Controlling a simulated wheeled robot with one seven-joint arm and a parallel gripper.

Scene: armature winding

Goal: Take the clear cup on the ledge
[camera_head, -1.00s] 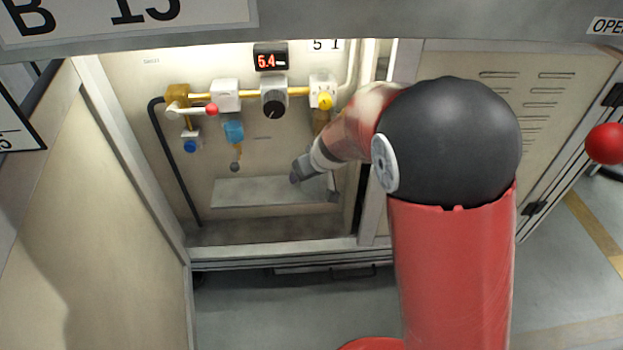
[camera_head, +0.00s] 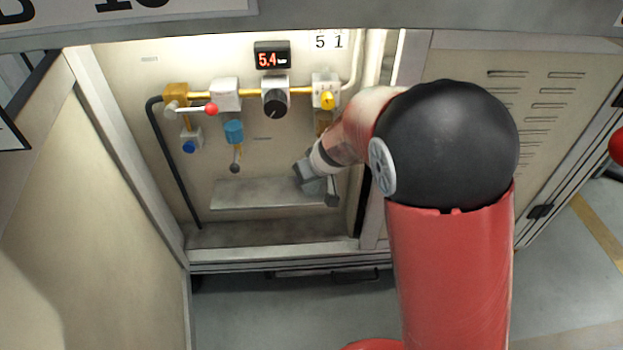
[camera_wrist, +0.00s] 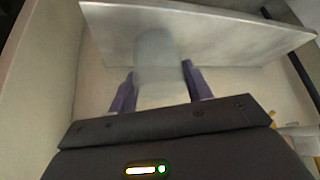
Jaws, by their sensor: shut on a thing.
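The clear cup (camera_wrist: 157,58) is a pale, see-through shape between my gripper's two fingers in the wrist view. My gripper (camera_wrist: 160,80) is shut on it, with one purple-grey finger on each side. The grey ledge (camera_wrist: 225,38) lies behind the cup in the wrist view. In the head view my gripper (camera_head: 318,186) is at the right end of the ledge (camera_head: 250,194). The cup is hard to make out there. I cannot tell whether the cup still touches the ledge.
Above the ledge are a black knob (camera_head: 275,102), a red-tipped lever (camera_head: 211,109), a blue cylinder (camera_head: 233,131) and a yellow knob (camera_head: 327,99). A display (camera_head: 272,56) reads 5.4. A cabinet side wall (camera_head: 115,180) stands at left, and a black hose (camera_head: 172,165) runs down beside it.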

